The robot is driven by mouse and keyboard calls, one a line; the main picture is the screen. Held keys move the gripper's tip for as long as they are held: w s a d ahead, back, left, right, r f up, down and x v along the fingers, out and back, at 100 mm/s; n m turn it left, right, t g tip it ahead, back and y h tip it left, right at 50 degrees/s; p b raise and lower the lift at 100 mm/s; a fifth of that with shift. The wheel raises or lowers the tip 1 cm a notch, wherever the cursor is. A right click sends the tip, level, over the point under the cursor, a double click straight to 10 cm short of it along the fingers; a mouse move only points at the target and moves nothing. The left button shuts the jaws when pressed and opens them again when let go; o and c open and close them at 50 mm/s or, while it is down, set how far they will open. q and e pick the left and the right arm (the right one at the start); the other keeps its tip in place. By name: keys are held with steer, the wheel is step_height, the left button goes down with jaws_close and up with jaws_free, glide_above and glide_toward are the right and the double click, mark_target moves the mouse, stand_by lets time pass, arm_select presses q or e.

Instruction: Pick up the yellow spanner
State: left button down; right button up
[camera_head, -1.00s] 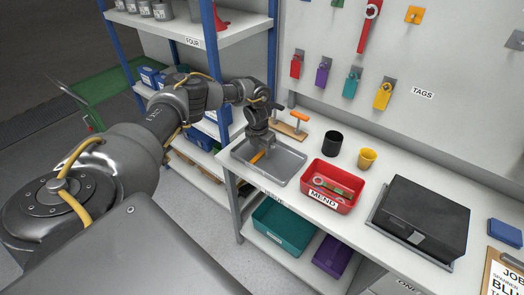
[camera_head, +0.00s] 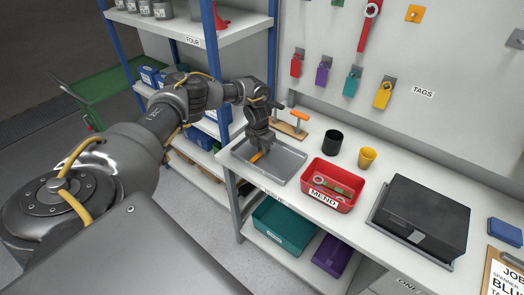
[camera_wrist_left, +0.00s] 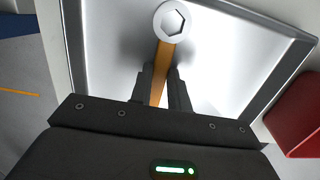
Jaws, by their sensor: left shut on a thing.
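The yellow spanner (camera_wrist_left: 165,58) shows in the left wrist view, with a pale ring end and an orange-yellow handle, over a grey metal tray (camera_wrist_left: 295,50). My left gripper (camera_wrist_left: 163,88) is shut on its handle, one finger on each side. In the head view, my left gripper (camera_head: 262,148) is low over the tray (camera_head: 292,163), and a short orange piece of the spanner (camera_head: 257,156) shows beside the fingers. I cannot tell whether the spanner still touches the tray. My right gripper is not in view.
A red bin (camera_head: 333,197) marked MEND, holding spanners, stands right of the tray. A black cup (camera_head: 333,141), a yellow cup (camera_head: 367,158) and a black case (camera_head: 425,215) are on the bench.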

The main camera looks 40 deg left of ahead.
arm_select(q)
steer(key=shift+r, duration=0.15)
steer(key=shift+w+r, duration=0.1)
steer(key=shift+r, duration=0.45)
steer(key=s+d+r+b, duration=0.1)
steer(key=s+d+r, duration=0.1)
steer(key=s+r, duration=0.4)
steer(key=s+d+r+b, duration=0.1)
steer(key=s+d+r, duration=0.1)
steer(key=s+r, duration=0.4)
steer(key=shift+s+d, duration=0.35)
steer(key=shift+s, duration=0.3)
steer(key=shift+f, duration=0.1)
